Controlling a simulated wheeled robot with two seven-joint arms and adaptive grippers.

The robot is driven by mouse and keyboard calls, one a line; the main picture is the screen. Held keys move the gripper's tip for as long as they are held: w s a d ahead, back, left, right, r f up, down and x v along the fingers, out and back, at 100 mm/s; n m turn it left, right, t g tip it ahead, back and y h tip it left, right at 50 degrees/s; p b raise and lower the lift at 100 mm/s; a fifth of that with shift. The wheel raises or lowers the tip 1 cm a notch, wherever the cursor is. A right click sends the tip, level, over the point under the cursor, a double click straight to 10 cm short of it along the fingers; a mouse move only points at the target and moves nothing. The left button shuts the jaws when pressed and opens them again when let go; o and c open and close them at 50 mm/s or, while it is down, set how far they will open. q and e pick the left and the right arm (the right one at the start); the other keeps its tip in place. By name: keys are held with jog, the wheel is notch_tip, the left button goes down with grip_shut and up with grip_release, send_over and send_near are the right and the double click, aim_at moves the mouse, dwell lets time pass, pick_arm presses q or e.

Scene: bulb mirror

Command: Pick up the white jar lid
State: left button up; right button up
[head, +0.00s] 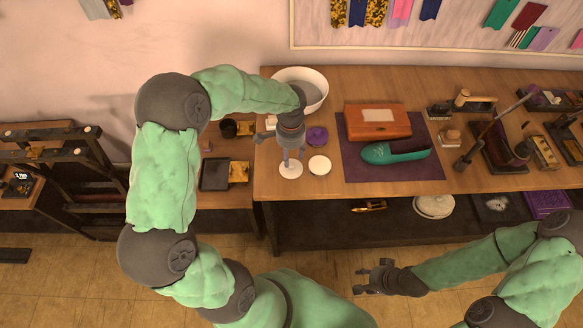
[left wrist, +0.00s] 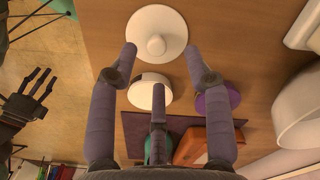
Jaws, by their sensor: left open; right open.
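The white jar lid (head: 290,170) is a flat round disc lying on the wooden table near its front left corner. In the left wrist view the lid (left wrist: 156,22) shows a round knob at its middle. My left gripper (head: 288,157) points down over the lid and partly covers it. Its fingers (left wrist: 160,65) are spread and empty, with two tips near the lid's edge; I cannot tell whether they touch it. My right gripper (head: 372,280) is open and empty, low in front of the table; it also shows in the left wrist view (left wrist: 28,98).
A round white-topped thing (head: 319,165) stands just right of the lid, with a purple round thing (head: 317,136) behind it. A white bowl (head: 314,82) is further back. A purple mat (head: 425,170) carries an orange box (head: 377,129) and a green shoe-shaped thing (head: 385,154).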

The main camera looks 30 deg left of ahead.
aim_at(291, 164)
pick_arm(q)
notch_tip(291, 164, down, 5)
jog(key=shift+d+b, duration=0.1)
jog(key=shift+b, duration=0.7)
jog(key=shift+s, duration=0.1)
jog(key=shift+c, duration=0.3)
grip_shut()
